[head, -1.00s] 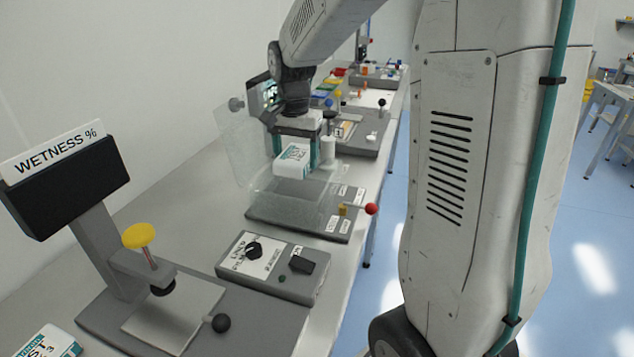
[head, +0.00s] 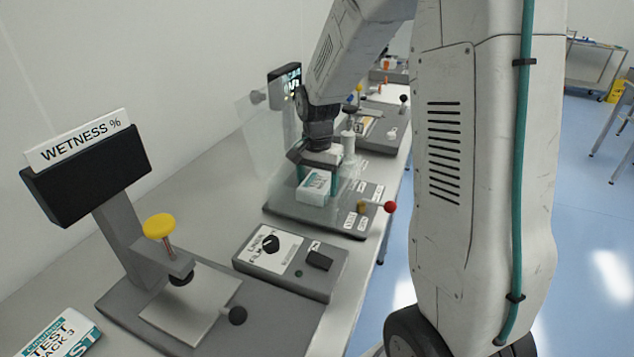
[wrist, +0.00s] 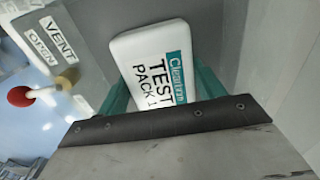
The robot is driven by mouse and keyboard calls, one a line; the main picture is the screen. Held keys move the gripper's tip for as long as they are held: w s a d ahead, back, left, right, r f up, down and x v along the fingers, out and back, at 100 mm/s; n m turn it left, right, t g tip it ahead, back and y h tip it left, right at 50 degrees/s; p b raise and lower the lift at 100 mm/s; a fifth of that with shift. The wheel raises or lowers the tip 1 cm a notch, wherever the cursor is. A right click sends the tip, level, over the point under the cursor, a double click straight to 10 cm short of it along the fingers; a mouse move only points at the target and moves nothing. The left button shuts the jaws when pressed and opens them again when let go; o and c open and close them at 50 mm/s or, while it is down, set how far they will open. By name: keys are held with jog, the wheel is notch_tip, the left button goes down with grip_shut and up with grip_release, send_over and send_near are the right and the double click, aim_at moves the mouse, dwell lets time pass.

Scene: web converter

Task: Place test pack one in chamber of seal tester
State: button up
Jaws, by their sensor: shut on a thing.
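Test pack one (head: 314,187) is a white block with a teal band. Its label, reading "TEST PACK 1", shows in the wrist view (wrist: 152,68). My gripper (head: 320,180) is shut on it, with teal fingers (wrist: 205,88) on its two sides. The seal tester has a grey base (head: 285,213), a clear raised lid (head: 262,135) and a red-knobbed lever (head: 390,207). The pack is within the clear-walled chamber area, low over the base. I cannot tell whether it touches the chamber floor. VENT and another label (wrist: 58,42) show beside it in the wrist view.
A grey control box (head: 290,262) stands in front of the tester. A wetness meter (head: 90,170) and test pack 3 (head: 62,335) are at the left front. A white cylinder (head: 348,146) stands close behind my gripper. More devices line the bench beyond.

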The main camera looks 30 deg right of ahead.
aim_at(317, 181)
jog(key=shift+f, duration=0.1)
jog(key=o, duration=1.2)
jog(key=shift+c, duration=0.2)
notch_tip(317, 181, up, 12)
jog(key=s+a+r+n, duration=0.1)
jog(key=s+a+n, duration=0.2)
jog(key=s, duration=0.6)
jog(key=s+a+r+n, duration=0.1)
jog(key=s+a+n, duration=0.3)
jog(key=s, duration=0.4)
jog(key=s+a+r+n+t, duration=0.1)
jog(key=s+a+n, duration=0.3)
jog(key=s, duration=0.5)
jog(key=shift+s+r, duration=0.15)
jog(key=shift+s, duration=0.2)
